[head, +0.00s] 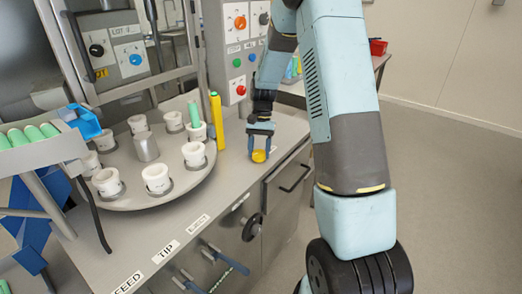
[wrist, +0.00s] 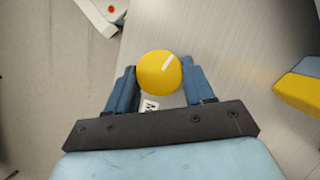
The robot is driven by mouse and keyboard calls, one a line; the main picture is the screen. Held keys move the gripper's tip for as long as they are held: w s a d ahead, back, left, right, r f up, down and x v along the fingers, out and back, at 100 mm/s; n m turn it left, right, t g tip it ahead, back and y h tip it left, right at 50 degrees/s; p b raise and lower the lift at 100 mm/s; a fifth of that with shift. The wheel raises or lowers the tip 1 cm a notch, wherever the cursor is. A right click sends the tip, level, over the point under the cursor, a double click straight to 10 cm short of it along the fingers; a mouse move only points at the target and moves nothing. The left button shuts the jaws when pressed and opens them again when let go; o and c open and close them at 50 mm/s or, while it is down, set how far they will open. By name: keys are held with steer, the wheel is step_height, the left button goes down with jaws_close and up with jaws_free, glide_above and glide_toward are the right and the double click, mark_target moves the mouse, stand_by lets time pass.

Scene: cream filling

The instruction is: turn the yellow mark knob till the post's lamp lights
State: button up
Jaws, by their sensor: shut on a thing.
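The yellow mark knob (head: 259,156) sits on the grey counter near its front edge, below my gripper (head: 260,146). In the wrist view the knob (wrist: 155,76) is round, with a white pointer line toward the upper right. My gripper (wrist: 159,84) has its two blue fingers on either side of the knob and is shut on it. Part of a label with an "M" shows beside the knob. A yellow post (head: 216,122) stands on the counter left of my gripper, by the turntable. I cannot tell whether its lamp is lit.
A round turntable (head: 133,199) with several white cups stands to the left; one cup holds a green piece. A button panel (head: 238,45) rises behind. Drawers, a black handwheel (head: 252,227) and blue-gripped levers line the counter's front. The floor at right is clear.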

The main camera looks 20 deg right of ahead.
steer(key=shift+w+r, duration=0.1)
steer(key=shift+w, duration=0.05)
steer(key=o, duration=1)
steer(key=v, duration=1.3)
steer(key=shift+w+r, duration=0.1)
steer(key=shift+r, duration=0.15)
